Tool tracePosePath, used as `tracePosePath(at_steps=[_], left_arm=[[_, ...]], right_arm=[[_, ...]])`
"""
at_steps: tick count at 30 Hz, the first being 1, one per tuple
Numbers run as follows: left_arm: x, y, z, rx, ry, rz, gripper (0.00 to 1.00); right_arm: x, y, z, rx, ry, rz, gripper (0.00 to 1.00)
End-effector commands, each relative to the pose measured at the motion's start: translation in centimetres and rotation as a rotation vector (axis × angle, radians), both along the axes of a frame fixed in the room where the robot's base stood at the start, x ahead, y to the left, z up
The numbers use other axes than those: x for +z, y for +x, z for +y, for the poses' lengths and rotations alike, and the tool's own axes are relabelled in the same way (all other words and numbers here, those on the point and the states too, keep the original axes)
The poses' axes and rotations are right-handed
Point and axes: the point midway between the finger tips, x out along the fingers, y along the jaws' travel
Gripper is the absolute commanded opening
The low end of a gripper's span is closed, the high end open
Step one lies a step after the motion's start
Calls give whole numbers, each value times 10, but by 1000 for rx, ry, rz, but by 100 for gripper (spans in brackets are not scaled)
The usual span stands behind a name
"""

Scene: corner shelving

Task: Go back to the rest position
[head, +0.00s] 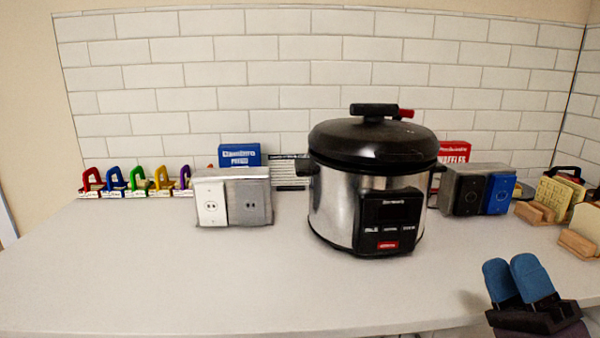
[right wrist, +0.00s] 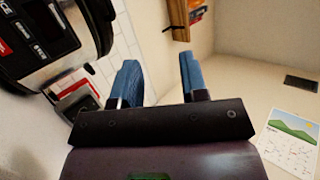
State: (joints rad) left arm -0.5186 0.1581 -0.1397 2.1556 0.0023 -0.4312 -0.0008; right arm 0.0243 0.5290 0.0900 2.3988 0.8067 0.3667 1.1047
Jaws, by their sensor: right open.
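My right gripper (head: 518,279) is at the lower right of the head view, at the counter's front edge. Its two blue fingers are apart with nothing between them. In the right wrist view the right gripper (right wrist: 160,82) also shows open and empty. It touches nothing that I can see. My left gripper is in neither view.
A large pressure cooker (head: 335,205) stands mid-counter. Outlet boxes stand left (head: 232,200) and right (head: 465,190) of it. Coloured padlock-like items (head: 137,180) line the back left. Wooden holders (head: 578,240) sit at the right. The front left counter (head: 150,280) is clear.

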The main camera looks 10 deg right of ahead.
Motion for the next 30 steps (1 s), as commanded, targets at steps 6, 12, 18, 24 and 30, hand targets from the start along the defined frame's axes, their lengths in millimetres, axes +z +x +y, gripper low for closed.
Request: tracePosePath(at_steps=[6, 12, 18, 24, 30], left_arm=[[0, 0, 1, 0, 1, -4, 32], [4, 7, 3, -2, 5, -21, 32], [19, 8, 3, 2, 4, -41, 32], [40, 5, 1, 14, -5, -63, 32], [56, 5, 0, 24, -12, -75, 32]], right_arm=[[-24, 16, 10, -218, -337, 51, 40], [-94, 38, 17, -455, -823, 192, 40], [-208, 15, 13, -568, -1383, 442, 40], [-303, -59, 17, -474, -1731, 689, 40], [-343, -130, 34, -367, -1746, 858, 40]])
